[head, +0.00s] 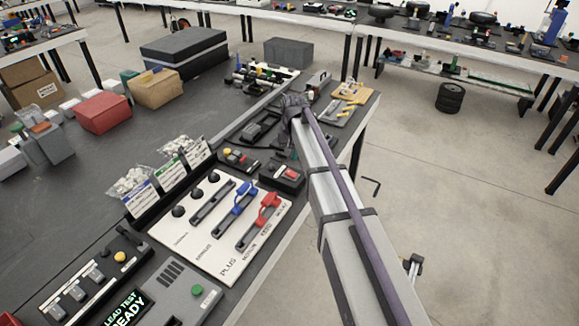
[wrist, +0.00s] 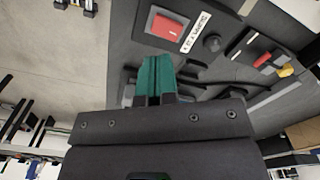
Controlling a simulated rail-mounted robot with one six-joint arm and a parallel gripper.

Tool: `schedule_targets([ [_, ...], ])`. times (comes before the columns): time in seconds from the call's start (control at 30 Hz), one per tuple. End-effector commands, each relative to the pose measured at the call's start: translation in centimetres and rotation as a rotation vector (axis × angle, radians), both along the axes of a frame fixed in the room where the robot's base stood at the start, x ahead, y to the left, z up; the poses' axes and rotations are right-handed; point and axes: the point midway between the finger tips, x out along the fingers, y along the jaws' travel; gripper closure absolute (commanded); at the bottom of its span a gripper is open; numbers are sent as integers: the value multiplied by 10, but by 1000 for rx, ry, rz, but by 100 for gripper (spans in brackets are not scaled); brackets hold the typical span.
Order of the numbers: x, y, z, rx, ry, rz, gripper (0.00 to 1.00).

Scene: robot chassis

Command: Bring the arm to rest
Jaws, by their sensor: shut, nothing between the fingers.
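My arm (head: 345,220) reaches from the lower right of the head view up to the right end of the dark workbench (head: 105,195). My gripper (wrist: 157,78) shows in the wrist view as two teal fingers pressed together, with nothing between them. They hang over a dark box with a red square switch (wrist: 168,26). Whether the fingertips touch it, I cannot tell. In the head view the gripper is mostly hidden behind the wrist (head: 294,105).
A white panel (head: 205,255) with blue and red clips lies left of my arm. Bagged parts (head: 132,182), a red box (head: 103,113) and a black case (head: 184,55) stand on the bench. Open floor (head: 440,200) lies to the right, with stacked tyres (head: 450,97) farther off.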

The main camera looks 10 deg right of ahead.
Motion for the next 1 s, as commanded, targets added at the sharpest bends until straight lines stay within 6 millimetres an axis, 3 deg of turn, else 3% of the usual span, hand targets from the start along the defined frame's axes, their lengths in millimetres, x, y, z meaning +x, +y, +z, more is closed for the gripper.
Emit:
schedule_targets([
  [0.07, -17, 0, 0, 0, 0, 38, 100],
  [0.17, -82, 0, 0, -1, 1, 91, 100],
  [0.3, -195, 0, 0, -1, 0, 163, 100],
  [0.4, -251, 0, 0, -1, 0, 185, 100],
  [0.43, -262, 0, 0, -1, 0, 186, 100],
  [0.53, -278, -1, 0, -1, 0, 185, 100],
  [1.0, -274, 0, 0, -1, 0, 184, 100],
])
